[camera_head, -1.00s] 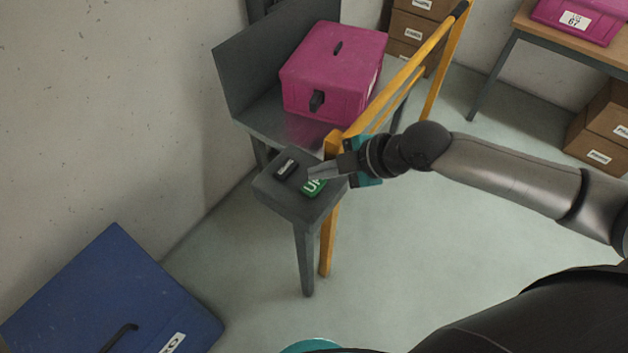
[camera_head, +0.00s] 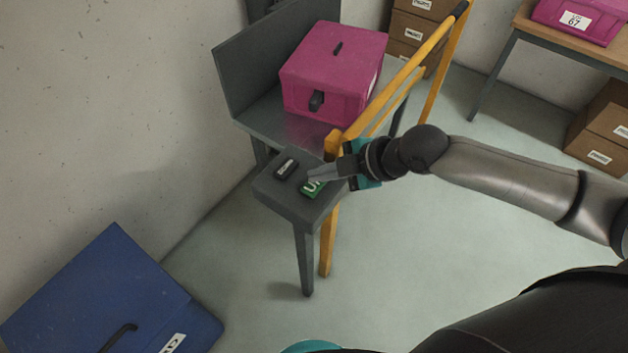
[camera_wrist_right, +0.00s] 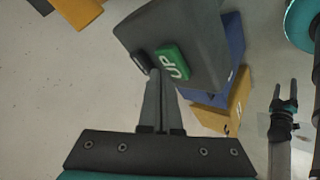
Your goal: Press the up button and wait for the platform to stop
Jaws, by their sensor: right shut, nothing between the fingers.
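The green UP button (camera_head: 309,189) sits on a dark grey control stand (camera_head: 285,198). It also shows in the wrist view (camera_wrist_right: 175,63), beside my fingertips. My right gripper (camera_head: 312,176) is shut and empty, its tips at the button and hiding part of it in the head view. I cannot tell whether they touch or press it. A black button (camera_head: 286,168) lies beside the green one. The grey platform (camera_head: 262,112) behind the stand carries a pink box (camera_head: 330,75). My left gripper (camera_wrist_right: 285,88) shows at the right of the wrist view, its fingers apart.
A yellow rail (camera_head: 398,85) runs along the platform's right side, close to my right gripper. A blue box (camera_head: 110,290) is at lower left. Cardboard boxes (camera_head: 412,35) stand behind, and a table (camera_head: 560,45) with another pink box is at upper right. Floor is clear between.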

